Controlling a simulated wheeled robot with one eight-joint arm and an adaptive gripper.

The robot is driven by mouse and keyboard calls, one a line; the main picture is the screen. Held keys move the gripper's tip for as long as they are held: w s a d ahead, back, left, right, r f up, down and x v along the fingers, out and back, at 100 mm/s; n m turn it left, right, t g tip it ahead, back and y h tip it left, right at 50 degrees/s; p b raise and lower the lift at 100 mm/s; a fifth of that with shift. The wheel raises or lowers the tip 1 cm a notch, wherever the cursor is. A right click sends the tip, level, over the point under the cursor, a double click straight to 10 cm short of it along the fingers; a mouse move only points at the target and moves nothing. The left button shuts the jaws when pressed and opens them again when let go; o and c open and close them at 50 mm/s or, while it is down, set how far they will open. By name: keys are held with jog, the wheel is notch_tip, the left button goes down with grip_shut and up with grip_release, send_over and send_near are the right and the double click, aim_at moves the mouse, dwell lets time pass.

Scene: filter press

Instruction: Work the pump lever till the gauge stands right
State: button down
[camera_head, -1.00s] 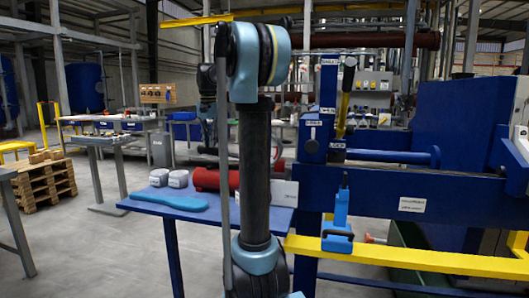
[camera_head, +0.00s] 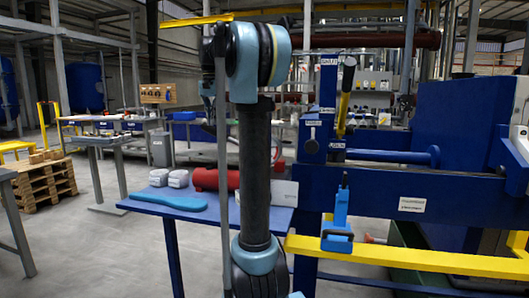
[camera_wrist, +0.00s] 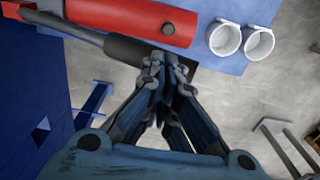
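The pump lever shows in the wrist view as a grey rod with a black grip (camera_wrist: 125,50). The grip lies beside a red cylinder (camera_wrist: 140,18), also seen on the blue table in the head view (camera_head: 207,180). My gripper (camera_wrist: 166,62) has its fingers drawn close together. Their tips overlap the right part of the grip; I cannot tell whether they touch it. The grip runs across both fingers, and I see nothing clearly clamped between them. In the head view my arm hides the fingertips. A pale round face (camera_head: 522,132), perhaps the gauge, is at the right edge, too small to read.
Two white cups (camera_head: 168,178) and a light-blue flat piece (camera_head: 172,201) are on the blue table (camera_head: 150,208). The blue press frame (camera_head: 385,190) with a yellow rail (camera_head: 410,258) is at the right.

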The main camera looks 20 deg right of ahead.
notch_tip(320, 180, down, 10)
jog(key=a, duration=0.1)
jog(key=r, duration=0.6)
jog(key=d+r, duration=0.1)
jog(key=r, duration=0.3)
dwell(0.4)
dwell(2.0)
dwell(2.0)
